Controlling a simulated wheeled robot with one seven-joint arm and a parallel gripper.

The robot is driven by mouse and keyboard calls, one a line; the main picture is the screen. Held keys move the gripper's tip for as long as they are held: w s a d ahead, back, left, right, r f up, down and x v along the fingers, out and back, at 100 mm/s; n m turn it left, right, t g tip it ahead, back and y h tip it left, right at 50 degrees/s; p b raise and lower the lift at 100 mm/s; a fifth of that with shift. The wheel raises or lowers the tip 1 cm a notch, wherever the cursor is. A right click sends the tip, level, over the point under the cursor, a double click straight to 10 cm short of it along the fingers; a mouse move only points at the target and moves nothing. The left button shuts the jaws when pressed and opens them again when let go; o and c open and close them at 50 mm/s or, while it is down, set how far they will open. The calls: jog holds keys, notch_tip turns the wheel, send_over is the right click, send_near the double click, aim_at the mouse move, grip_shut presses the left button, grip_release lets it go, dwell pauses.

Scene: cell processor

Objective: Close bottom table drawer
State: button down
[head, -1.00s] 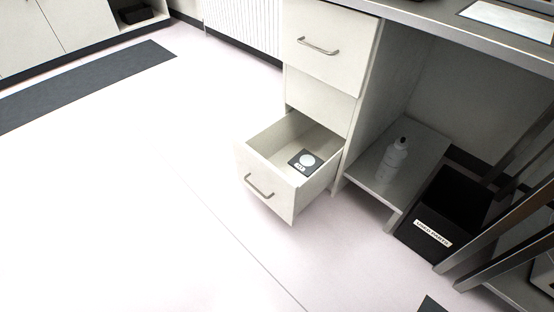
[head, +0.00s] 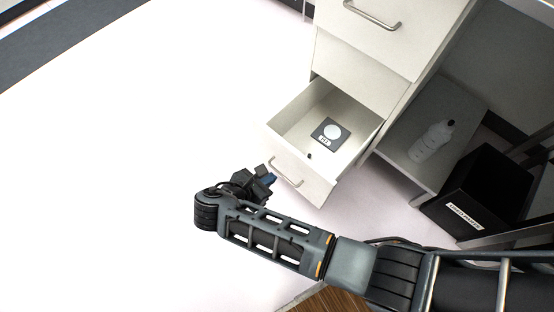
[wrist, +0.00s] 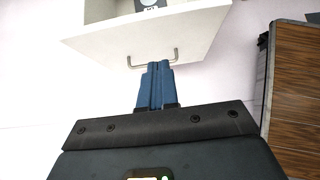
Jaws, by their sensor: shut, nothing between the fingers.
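The bottom table drawer (head: 300,172) is white with a grey bar handle (head: 286,174), and it stands pulled out from the drawer unit. A dark square item with a pale disc (head: 331,132) lies inside it. My gripper (head: 271,180) is at the drawer's front, close to the handle. In the wrist view, my gripper's blue fingers (wrist: 157,85) are together and empty, pointing at the handle (wrist: 152,59) on the drawer front (wrist: 140,40). I cannot tell whether the fingertips touch the handle.
The upper drawer (head: 370,30) is above. A white bottle (head: 432,142) stands on the low shelf to the right, with a black labelled bin (head: 476,195) beside it. A brown wood-grain surface (wrist: 298,95) is at the right in the wrist view. Floor to the left is clear.

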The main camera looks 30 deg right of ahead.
aim_at(300, 159)
jog(key=b+x, duration=0.1)
jog(key=x, duration=0.3)
jog(key=d+r+b+x, duration=0.1)
jog(key=x, duration=0.7)
jog(key=shift+d+r+b, duration=0.15)
jog(key=shift+r+b, duration=0.1)
jog(key=shift+b, duration=0.15)
jog(key=shift+w+d, duration=0.2)
jog(key=shift+d, duration=0.15)
jog(key=shift+d+r, duration=0.1)
jog(key=shift+w+d, duration=0.1)
jog(key=shift+d, duration=0.1)
jog(key=w+d, duration=0.4)
jog(key=d, duration=0.9)
jog(key=w+d, duration=0.4)
jog(key=d, duration=1)
jog(key=shift+w, duration=0.4)
jog(key=shift+d, duration=0.25)
jog(key=shift+r, duration=0.1)
